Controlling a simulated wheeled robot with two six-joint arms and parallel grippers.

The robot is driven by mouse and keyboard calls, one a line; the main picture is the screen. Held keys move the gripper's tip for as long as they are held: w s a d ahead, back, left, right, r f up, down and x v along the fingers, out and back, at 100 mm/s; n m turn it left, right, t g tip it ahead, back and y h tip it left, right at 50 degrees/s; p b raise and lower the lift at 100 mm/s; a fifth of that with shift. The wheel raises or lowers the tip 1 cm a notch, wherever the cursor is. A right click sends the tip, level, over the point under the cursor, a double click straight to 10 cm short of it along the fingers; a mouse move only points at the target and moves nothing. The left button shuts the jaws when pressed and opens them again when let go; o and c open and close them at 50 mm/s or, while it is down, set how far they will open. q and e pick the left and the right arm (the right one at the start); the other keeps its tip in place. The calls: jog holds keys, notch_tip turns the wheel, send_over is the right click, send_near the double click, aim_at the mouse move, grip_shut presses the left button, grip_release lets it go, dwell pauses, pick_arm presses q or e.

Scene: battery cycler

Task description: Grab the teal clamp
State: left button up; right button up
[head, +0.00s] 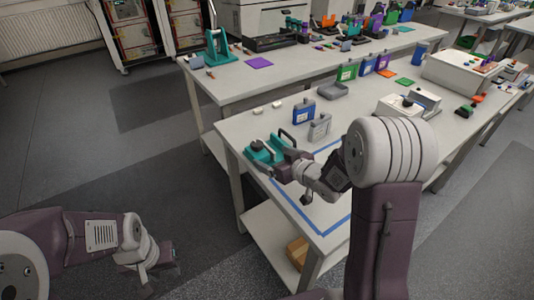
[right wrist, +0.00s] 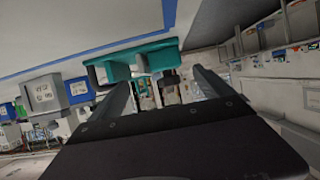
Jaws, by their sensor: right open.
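The teal clamp (head: 262,148) sits at the near left corner of the near table, with a dark knob on it. My right gripper (head: 284,152) is right up against it on its right side. In the right wrist view the teal clamp (right wrist: 150,55) lies ahead of my open right gripper (right wrist: 160,78), partly between the two fingers. I cannot tell whether they touch it. My left gripper (head: 160,268) hangs low over the floor, away from the tables; its opening is not clear.
Blue tape (head: 338,226) marks an area on the near table. A grey battery (head: 319,128) and a blue battery (head: 303,112) stand behind the clamp. A grey and white device (head: 410,103) is further right. Another teal tool (head: 215,48) stands on the far table.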

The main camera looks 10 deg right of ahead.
aim_at(262, 152)
jog(key=shift+w+a+f, duration=0.3)
jog(key=shift+w+a, duration=0.2)
jog(key=shift+w, duration=0.15)
jog(key=shift+w+a+f, duration=0.25)
jog(key=shift+w+a, duration=0.2)
jog(key=shift+w, duration=0.15)
jog(key=shift+w+f, duration=0.1)
jog(key=shift+w, duration=0.15)
jog(key=shift+w+d, duration=0.1)
jog(key=x, duration=0.5)
jog(key=shift+f, duration=0.1)
jog(key=shift+d, duration=0.1)
jog(key=shift+c, duration=0.9)
pick_arm(q)
jog(key=shift+a+f, duration=0.25)
jog(key=shift+f, duration=0.1)
pick_arm(e)
grip_shut()
jog(key=shift+r, duration=0.2)
